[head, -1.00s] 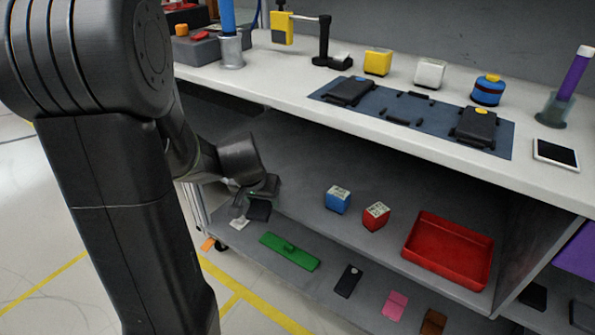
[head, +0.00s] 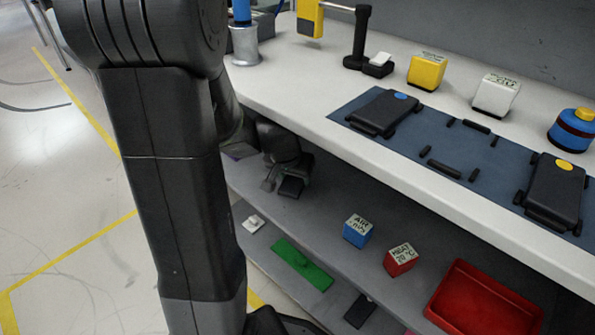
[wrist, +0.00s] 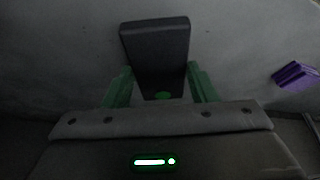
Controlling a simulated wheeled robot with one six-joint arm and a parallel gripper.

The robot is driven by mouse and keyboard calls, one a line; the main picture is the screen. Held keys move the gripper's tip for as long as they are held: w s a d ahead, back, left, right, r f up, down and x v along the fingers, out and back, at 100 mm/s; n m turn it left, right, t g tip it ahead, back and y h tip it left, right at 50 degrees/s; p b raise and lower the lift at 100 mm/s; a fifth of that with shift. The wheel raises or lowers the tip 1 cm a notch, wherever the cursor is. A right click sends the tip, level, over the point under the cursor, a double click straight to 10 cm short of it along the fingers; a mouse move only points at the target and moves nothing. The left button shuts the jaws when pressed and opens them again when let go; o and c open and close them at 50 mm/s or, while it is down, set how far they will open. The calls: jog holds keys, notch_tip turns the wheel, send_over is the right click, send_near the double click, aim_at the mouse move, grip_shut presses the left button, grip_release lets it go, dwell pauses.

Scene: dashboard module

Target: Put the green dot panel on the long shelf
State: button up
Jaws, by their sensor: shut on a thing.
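My gripper (wrist: 161,88) is shut on a flat black panel with a green dot, the green dot panel (wrist: 155,45), which sticks out beyond the fingers in the wrist view. In the head view my gripper (head: 280,184) and the panel (head: 292,187) are under the worktop, at the left end of the upper shelf (head: 320,210). I cannot tell whether the panel touches a surface. A lower shelf (head: 315,295) runs beneath. The pictures do not make clear which shelf is the long one.
A blue cube (head: 358,230), a red cube (head: 401,260) and a red tray (head: 485,305) are on the upper shelf. A green plate (head: 302,264) lies on the lower one. A purple object (wrist: 296,76) is right of the panel. The worktop edge (head: 400,190) hangs above.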

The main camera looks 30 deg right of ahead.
jog(key=shift+s+a+f, duration=0.15)
jog(key=shift+a+f, duration=0.05)
jog(key=shift+f, duration=0.2)
jog(key=shift+f+b, duration=0.45)
jog(key=shift+b, duration=0.1)
jog(key=shift+f, duration=0.15)
jog(key=o, duration=1)
